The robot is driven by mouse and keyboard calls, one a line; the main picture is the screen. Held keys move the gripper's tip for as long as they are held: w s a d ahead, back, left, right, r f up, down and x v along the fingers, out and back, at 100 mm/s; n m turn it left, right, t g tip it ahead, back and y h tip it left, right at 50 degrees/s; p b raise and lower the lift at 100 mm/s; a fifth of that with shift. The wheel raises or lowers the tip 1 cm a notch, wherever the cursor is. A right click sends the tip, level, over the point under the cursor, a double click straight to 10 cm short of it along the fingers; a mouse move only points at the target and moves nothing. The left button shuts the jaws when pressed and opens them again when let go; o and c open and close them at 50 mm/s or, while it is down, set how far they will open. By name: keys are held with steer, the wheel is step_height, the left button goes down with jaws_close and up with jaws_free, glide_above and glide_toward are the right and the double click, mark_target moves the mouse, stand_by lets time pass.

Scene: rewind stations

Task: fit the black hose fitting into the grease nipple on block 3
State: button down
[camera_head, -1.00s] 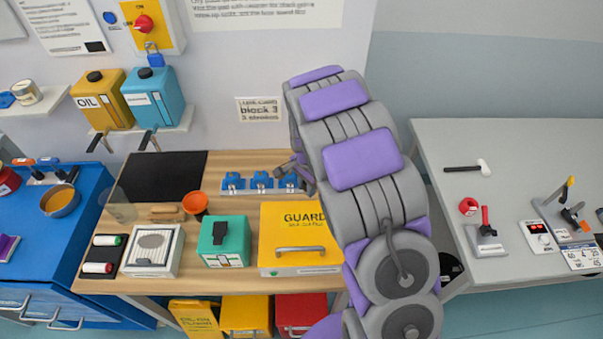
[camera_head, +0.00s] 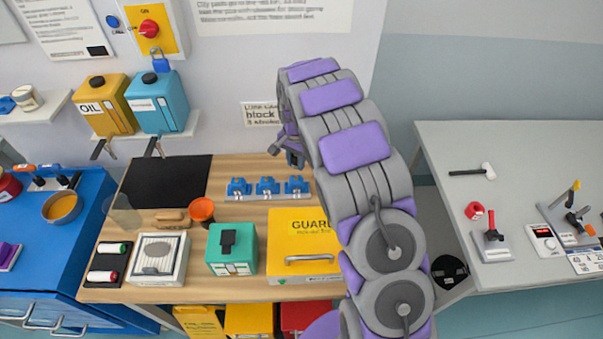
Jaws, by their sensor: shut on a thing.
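Three blue blocks stand in a row on a strip at the back of the wooden bench: the left one (camera_head: 238,187), the middle one (camera_head: 267,187) and the right one (camera_head: 297,185). Their numbers and grease nipples are too small to make out. My gripper (camera_head: 278,151) shows as a small dark shape at the end of my arm, in front of the wall and above the row in the picture, apart from the blocks. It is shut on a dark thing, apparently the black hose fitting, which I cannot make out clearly.
A wall sign (camera_head: 266,114) reads "block 3". A yellow guard box (camera_head: 300,262), a green box (camera_head: 232,262), an orange cup (camera_head: 202,210) and a black mat (camera_head: 165,183) are on the bench. Oil cans (camera_head: 110,103) stand on a shelf at left. A grey table (camera_head: 480,145) is at right.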

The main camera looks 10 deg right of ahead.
mark_target(296, 176)
steer(key=shift+w+r, duration=0.15)
steer(key=shift+w, duration=0.5)
steer(key=shift+w+d, duration=0.15)
steer(key=shift+d, duration=0.15)
steer(key=shift+a+r, duration=0.1)
steer(key=shift+a, duration=0.15)
steer(key=shift+f, duration=0.45)
steer(key=shift+d+f, duration=0.1)
steer(key=shift+f, duration=2.4)
steer(key=shift+f, duration=1.25)
steer(key=c, duration=0.8)
jaws_free()
